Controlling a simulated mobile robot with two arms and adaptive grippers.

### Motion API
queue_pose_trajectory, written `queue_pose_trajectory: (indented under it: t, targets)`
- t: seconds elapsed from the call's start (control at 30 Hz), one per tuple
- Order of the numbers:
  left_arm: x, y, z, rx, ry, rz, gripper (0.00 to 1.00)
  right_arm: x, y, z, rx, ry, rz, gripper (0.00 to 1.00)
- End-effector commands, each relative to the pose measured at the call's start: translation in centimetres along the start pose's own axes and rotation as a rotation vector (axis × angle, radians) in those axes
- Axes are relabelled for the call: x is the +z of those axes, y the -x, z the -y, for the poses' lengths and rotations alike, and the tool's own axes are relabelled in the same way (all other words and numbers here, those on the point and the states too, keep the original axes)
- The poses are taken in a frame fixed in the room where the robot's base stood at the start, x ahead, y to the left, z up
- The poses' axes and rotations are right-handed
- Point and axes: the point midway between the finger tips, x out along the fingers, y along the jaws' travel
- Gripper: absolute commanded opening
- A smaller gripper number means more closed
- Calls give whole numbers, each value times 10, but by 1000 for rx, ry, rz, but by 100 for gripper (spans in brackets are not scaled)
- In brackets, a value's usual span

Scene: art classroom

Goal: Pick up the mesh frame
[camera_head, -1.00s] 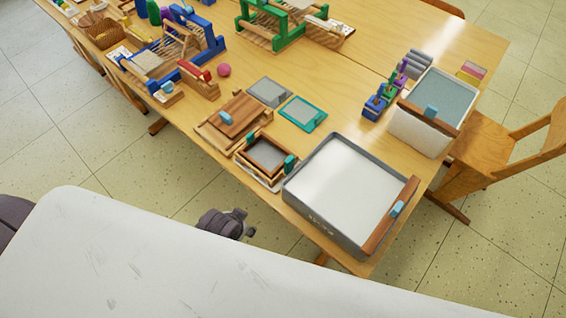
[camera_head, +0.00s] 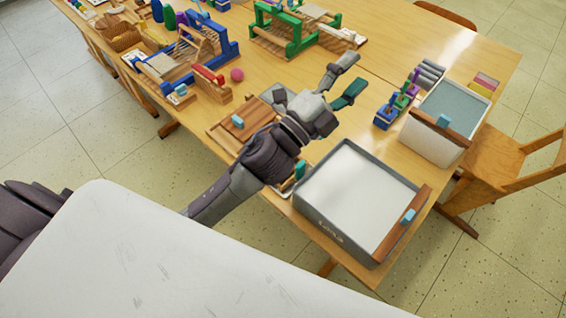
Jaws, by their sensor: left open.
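My left gripper (camera_head: 345,80) reaches across the table from the lower left, above the flat frames. Its two fingers are spread apart, one grey and one teal-looking, with nothing seen between them. The small teal-edged mesh frame is hidden, apparently behind the hand. Part of a grey mesh panel (camera_head: 268,93) shows left of the hand. The small wooden frame with teal blocks (camera_head: 299,170) is mostly covered by my forearm. I cannot tell whether the gripper touches anything. My right gripper is not in view.
A large grey tray (camera_head: 330,232) with a wooden bar stands just right of my forearm. A wooden board (camera_head: 240,126) lies to its left. A blue loom (camera_head: 205,60), a green loom (camera_head: 290,38) and a blue-filled tub (camera_head: 430,135) stand around. Table centre is clear beyond the fingers.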

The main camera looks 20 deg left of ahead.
Motion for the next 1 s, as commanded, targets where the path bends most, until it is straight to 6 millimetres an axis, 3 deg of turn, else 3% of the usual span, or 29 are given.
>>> queue_pose_trajectory:
  t: [0.03, 0.1, 0.2, 0.3, 0.37, 0.47, 0.57, 0.7, 0.8, 0.83, 1.0]
  targets:
    - [-34, -12, 16, -63, -138, -165, 58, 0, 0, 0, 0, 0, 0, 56]
    - [-84, -15, 26, -141, -343, -403, 58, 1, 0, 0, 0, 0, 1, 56]
    - [-143, 0, 17, -227, -637, -746, 58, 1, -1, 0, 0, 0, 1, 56]
    - [-174, 28, -13, -273, -929, -1090, 58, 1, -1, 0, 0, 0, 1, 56]
    - [-176, 47, -38, -275, -1099, -1298, 58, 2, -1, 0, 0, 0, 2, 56]
    - [-150, 76, -78, -227, -1366, -1647, 58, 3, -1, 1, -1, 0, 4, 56]
    - [-94, 96, -103, -101, -1587, -1982, 58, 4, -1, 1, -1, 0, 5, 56]
    - [-9, 110, -102, 160, -1762, -2352, 58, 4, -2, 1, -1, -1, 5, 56]
    - [33, 114, -88, 332, -1804, -2513, 58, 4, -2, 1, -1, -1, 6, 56]
    - [42, 114, -84, -372, 1806, 2541, 58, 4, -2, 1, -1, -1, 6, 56]
    - [63, 119, -80, -452, 1718, 2496, 58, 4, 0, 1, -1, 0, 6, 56]
